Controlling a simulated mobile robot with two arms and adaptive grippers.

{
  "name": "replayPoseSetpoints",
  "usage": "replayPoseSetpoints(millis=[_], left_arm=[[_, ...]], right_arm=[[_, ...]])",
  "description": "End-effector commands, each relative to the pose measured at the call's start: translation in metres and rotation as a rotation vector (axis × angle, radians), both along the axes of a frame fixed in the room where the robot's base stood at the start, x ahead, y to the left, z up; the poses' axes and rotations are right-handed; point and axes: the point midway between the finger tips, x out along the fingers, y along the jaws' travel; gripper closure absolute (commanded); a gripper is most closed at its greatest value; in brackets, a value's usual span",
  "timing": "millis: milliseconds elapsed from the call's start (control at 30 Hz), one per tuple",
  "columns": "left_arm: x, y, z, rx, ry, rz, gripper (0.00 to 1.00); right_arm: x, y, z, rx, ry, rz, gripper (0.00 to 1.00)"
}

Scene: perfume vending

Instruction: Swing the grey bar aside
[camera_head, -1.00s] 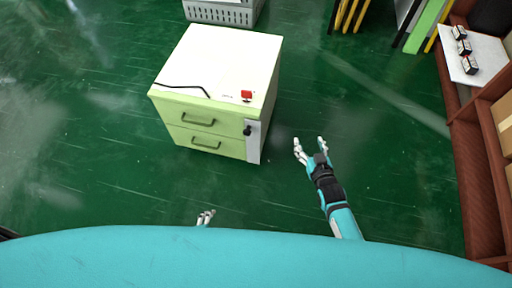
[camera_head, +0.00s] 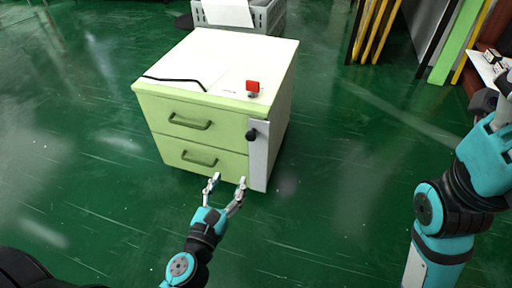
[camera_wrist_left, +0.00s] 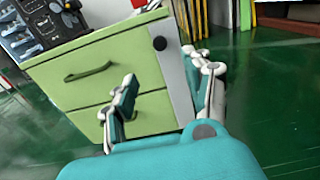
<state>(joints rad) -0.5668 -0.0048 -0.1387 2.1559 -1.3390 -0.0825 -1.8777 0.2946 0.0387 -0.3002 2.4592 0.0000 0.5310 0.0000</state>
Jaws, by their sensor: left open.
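The grey bar (camera_head: 258,156) stands upright along the right edge of the green cabinet front (camera_head: 190,112). A black knob (camera_head: 252,135) sits on it, and it shows in the left wrist view (camera_wrist_left: 176,72) too. The bar overlaps the right ends of two drawers with handles. My left gripper (camera_head: 228,181) is open and empty in front of the lower drawer, its fingers pointing at the cabinet. In the left wrist view its fingers (camera_wrist_left: 163,98) stand either side of the lower drawer's right part and the bar's lower end. I cannot tell any contact.
The cabinet's white top carries a red piece (camera_head: 252,86) and a black cable (camera_head: 172,81). A grey crate (camera_head: 268,17) stands behind. My right arm is raised at the right edge, its fingers not clearly seen. Green floor right of the cabinet is clear.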

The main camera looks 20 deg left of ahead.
Motion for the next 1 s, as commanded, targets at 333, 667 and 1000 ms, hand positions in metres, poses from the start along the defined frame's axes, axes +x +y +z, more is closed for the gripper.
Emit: replayPoseSetpoints(millis=[333, 667, 1000], left_arm=[[0.054, -0.002, 0.006, 0.008, -0.008, -0.002, 0.49], [0.126, -0.004, 0.001, 0.006, -0.005, -0.001, 0.49], [0.169, -0.006, 0.001, 0.004, -0.003, -0.001, 0.49]], right_arm=[[0.006, -0.001, -0.002, 0.004, 0.037, 0.003, 0.37], [0.005, -0.001, -0.006, 0.003, 0.03, 0.002, 0.37], [0.001, 0.0, -0.002, -0.002, 0.006, -0.001, 0.37]])
